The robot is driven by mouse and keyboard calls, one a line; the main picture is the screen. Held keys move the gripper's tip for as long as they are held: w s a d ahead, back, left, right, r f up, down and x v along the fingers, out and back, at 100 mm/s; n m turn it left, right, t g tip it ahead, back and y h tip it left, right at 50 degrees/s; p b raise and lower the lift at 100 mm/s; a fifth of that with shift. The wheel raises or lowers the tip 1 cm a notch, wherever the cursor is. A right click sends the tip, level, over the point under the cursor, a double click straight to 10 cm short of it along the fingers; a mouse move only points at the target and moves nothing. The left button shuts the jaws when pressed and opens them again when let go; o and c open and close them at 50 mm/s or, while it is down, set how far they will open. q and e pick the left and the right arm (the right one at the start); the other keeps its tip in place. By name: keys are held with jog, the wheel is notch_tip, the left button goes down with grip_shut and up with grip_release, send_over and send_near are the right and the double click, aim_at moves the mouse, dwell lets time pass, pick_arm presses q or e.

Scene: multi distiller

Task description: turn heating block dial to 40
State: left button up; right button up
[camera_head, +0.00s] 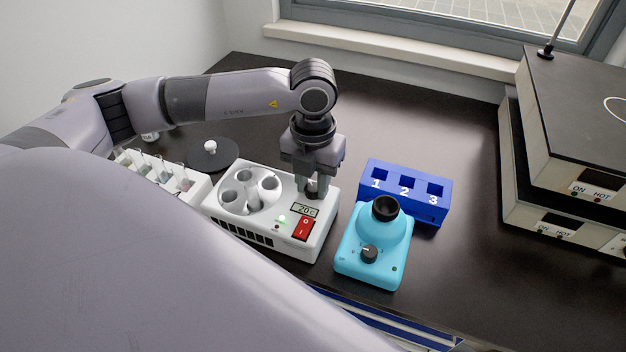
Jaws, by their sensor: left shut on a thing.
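The white heating block (282,243) stands on the dark bench, with round wells at its left and a red switch (303,229) at its right front. Its small display (305,210) appears to read 20°C. A green light glows beside the switch. My left gripper (312,192) points down over the block's back right part and is shut on the dark dial (313,193), just behind the display. The fingers hide much of the dial, and its marking cannot be read. My right gripper is not in view.
A cyan mixer (363,243) with a black cup and knob stands just right of the block. Behind it is a blue rack (424,209) numbered 1 to 3. A tube rack (190,190) and black disc (222,160) are left. Stacked hot plates (569,180) stand far right.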

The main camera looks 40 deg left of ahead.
aim_at(313, 187)
pick_arm(q)
jog(key=m+b, duration=0.2)
jog(key=shift+f+m, duration=0.15)
jog(key=shift+m, duration=0.25)
jog(key=m+b, duration=0.2)
jog(key=m, duration=0.1)
jog(key=shift+b, duration=0.35)
jog(key=shift+r+m+b, duration=0.2)
jog(key=shift+m+b, duration=0.5)
jog(key=shift+m, duration=0.6)
jog(key=o, duration=1.1)
jog(key=shift+c, duration=0.2)
jog(key=shift+r, duration=3.6)
